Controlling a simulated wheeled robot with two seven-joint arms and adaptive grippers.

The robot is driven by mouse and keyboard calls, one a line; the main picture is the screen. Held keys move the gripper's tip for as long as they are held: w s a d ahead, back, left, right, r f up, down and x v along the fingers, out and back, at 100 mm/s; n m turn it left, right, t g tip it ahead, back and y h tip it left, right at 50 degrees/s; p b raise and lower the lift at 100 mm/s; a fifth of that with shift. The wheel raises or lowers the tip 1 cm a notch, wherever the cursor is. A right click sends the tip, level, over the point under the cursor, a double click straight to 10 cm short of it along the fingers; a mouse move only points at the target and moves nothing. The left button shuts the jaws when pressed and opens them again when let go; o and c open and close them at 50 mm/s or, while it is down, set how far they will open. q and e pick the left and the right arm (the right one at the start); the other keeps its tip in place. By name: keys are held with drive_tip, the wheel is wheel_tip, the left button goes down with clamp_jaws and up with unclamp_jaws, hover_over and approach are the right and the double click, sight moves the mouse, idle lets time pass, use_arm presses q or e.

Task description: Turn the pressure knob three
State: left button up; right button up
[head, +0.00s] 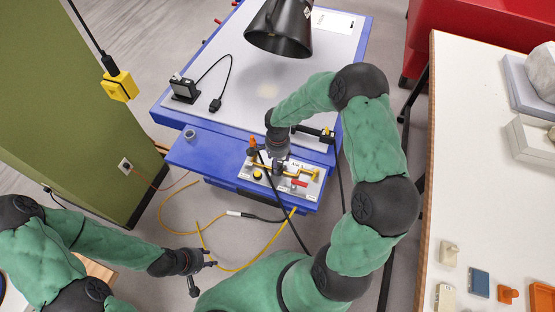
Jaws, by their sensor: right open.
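A pale control panel (308,190) sits on the front of the blue workbench, with small labels too small to read. It carries a yellow round knob (257,174), a red lever (299,183) and yellow piping (290,172). I cannot tell which part is the pressure knob. My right gripper (277,166) is open, pointing down over the back middle of the panel and hiding part of it. I cannot tell whether it touches anything. My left gripper (205,276) is low at the bottom, away from the panel, over the floor; its finger opening is unclear.
The blue workbench (215,117) has a black lamp hood (280,28) above it and a small black device (184,90) on top. A yellow hose (162,222) and black cables hang in front. A white table (450,190) with small parts stands at right.

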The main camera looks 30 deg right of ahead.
drive_tip(key=shift+c, duration=0.3)
drive_tip(key=c, duration=1.1)
